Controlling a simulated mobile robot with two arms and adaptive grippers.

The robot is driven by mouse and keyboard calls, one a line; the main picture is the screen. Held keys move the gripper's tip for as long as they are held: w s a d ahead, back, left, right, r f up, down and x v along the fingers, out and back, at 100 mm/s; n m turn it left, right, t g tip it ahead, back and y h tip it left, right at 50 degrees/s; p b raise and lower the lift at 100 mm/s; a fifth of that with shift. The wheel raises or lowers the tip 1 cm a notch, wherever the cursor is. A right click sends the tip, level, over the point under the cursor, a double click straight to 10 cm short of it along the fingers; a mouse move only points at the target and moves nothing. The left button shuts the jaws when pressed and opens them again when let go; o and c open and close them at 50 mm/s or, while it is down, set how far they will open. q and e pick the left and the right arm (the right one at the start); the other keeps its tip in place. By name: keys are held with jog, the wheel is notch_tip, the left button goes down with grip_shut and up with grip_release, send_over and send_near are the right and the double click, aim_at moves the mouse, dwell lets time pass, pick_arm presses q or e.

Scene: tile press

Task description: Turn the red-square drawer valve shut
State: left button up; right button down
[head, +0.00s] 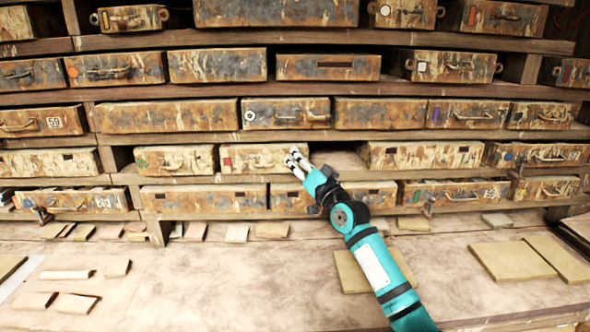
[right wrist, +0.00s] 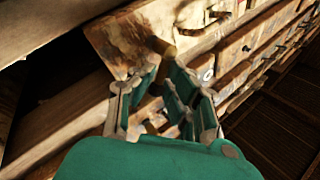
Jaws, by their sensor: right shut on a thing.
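The red-square drawer (head: 240,158) is a worn, rust-streaked drawer in the middle of the rack, with a small red mark at the left of its front and a curved pull on it. My right gripper (head: 294,158) is at the right end of this drawer's front. In the right wrist view, my right gripper (right wrist: 162,82) has its fingers around a small brown knob-like part (right wrist: 160,46) at the drawer's end, probably the valve. The fingers hide much of it, so its turn angle cannot be told. My left gripper is not in view.
Rows of similar drawers fill the rack, one with a round white mark (head: 262,113) just above. An empty shelf gap (head: 340,160) lies right of my gripper. Loose tiles (head: 510,260) lie on the bench (head: 220,290) below, with bare room in its middle.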

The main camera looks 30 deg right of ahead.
jog(key=shift+s+d+f+m+t+h+b, duration=0.15)
jog(key=shift+f+m+h+b, duration=0.3)
jog(key=shift+m+h+b, duration=1.15)
jog(key=shift+w+d+f+m+t+h+b, duration=0.15)
jog(key=shift+f+m+h+b, duration=0.3)
jog(key=shift+m+h, duration=2.35)
jog(key=shift+s+d+f+m+t+h+b, duration=0.15)
jog(key=shift+f+m+h+b, duration=0.55)
jog(key=shift+m, duration=2.9)
jog(key=shift+a+r+m+h, duration=0.1)
jog(key=shift+m+h, duration=0.3)
jog(key=shift+h, duration=0.1)
jog(key=c, duration=1.4)
grip_release()
jog(key=v, duration=1.2)
jog(key=shift+s+r, duration=0.1)
jog(key=shift+s, duration=0.05)
